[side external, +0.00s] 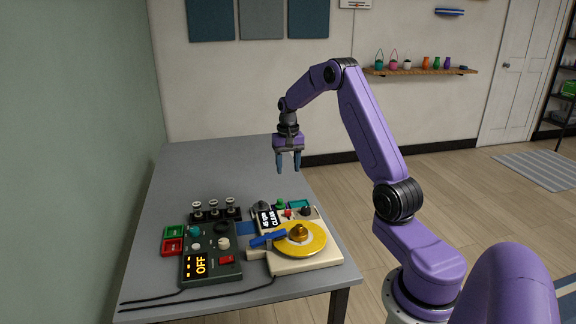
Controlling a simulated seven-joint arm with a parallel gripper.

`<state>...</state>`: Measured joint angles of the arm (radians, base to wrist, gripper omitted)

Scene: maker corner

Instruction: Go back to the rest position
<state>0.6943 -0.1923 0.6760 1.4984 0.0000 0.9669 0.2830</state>
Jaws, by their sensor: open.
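My gripper (288,164) hangs in the air above the far part of the grey table (230,160), pointing down. Its two blue-grey fingers are apart, with nothing between them. My purple arm reaches up from the lower right and bends over to the left. The gripper is beyond and above the devices on the table, clear of them.
A dark control box (212,255) with a lit "OFF" display stands at the near left of the table. A cream device with a yellow disc (312,246) and a blue lever (268,239) stands right of it. Cables run along the near edge. The far tabletop is clear.

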